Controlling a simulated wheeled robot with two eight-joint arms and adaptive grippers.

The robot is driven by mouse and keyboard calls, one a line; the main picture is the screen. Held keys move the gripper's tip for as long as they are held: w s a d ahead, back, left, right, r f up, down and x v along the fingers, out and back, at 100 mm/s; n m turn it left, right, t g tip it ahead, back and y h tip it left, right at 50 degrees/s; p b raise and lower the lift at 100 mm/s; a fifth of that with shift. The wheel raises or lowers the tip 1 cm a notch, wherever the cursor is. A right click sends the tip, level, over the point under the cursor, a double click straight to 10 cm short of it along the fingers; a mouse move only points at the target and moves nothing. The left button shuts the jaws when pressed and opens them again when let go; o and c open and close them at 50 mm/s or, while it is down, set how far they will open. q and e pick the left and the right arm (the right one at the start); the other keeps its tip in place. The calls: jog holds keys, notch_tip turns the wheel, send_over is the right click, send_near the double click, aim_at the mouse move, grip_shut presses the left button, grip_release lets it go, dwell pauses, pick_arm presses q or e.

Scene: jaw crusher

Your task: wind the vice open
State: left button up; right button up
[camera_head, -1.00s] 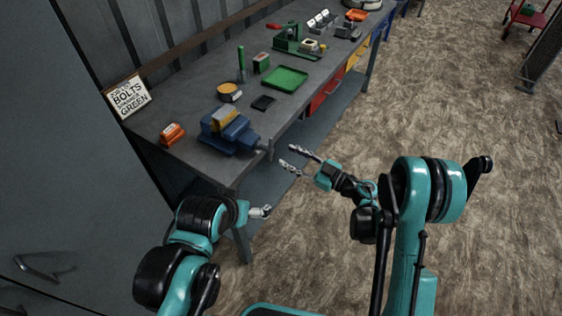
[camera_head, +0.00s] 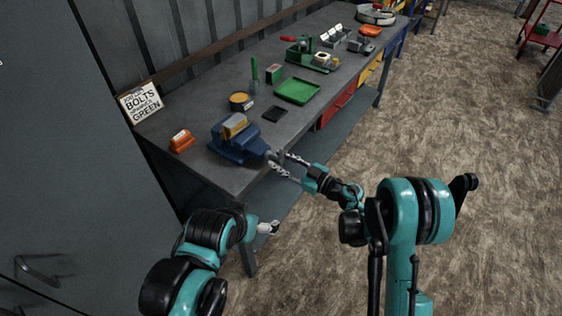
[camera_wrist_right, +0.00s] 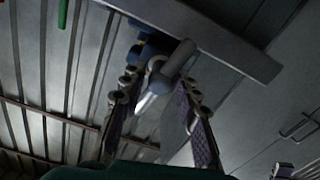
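A blue vice (camera_head: 232,150) with a yellow block (camera_head: 233,126) in its top stands at the bench's near corner. Its screw end and handle (camera_head: 271,155) stick out past the bench edge towards my right gripper. My right gripper (camera_head: 277,161) is open at the handle. In the right wrist view, the pale metal handle (camera_wrist_right: 178,58) shows in and just beyond the gap between the right gripper's spread fingers (camera_wrist_right: 160,84); contact is unclear. My left gripper (camera_head: 268,228) is low in front of the bench, away from the vice; its fingers are too small to read.
The grey bench (camera_head: 207,95) holds an orange box (camera_head: 181,141), a round yellow tin (camera_head: 241,102), a black slab (camera_head: 275,114) and a green tray (camera_head: 297,90). A sign (camera_head: 141,102) leans at the back left.

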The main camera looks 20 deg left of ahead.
grip_shut()
jog(key=n+b, duration=0.1)
jog(key=n, duration=0.2)
jog(key=shift+n, duration=0.4)
jog(key=n, duration=0.4)
jog(key=shift+n, duration=0.3)
jog(key=n, duration=0.5)
jog(key=shift+s+f, duration=0.1)
jog(key=shift+n, duration=2.5)
